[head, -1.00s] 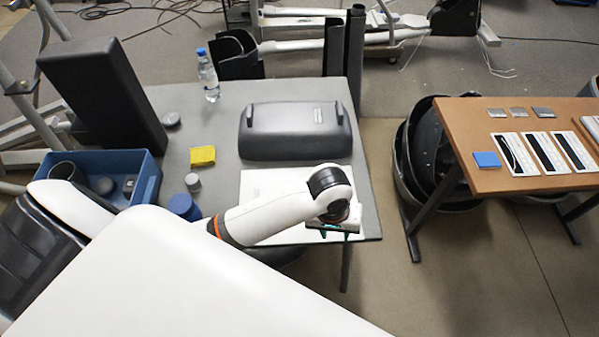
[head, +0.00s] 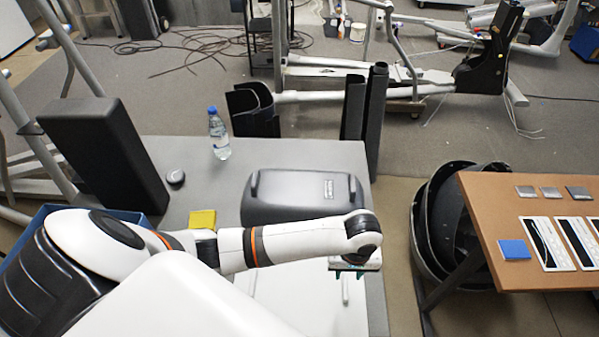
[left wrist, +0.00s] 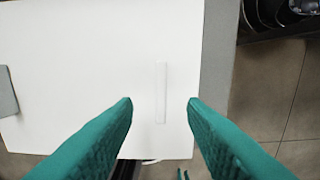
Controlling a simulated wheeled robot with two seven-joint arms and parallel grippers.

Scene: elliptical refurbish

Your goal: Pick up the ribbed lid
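My left gripper (head: 350,275) is over the right part of a white board (head: 300,295), well to the right of the cap and in front of the large dark grey cover (head: 305,195). In the left wrist view my green fingers (left wrist: 160,102) are apart, with nothing between them. A thin pale strip (left wrist: 161,80) lies on the board below them.
A water bottle (head: 219,138) and a tall black block (head: 105,150) stand near the cap. A yellow block (head: 203,219) lies behind my left arm. A blue bin (head: 130,217) is mostly hidden. A brown table (head: 530,190) stands at the right.

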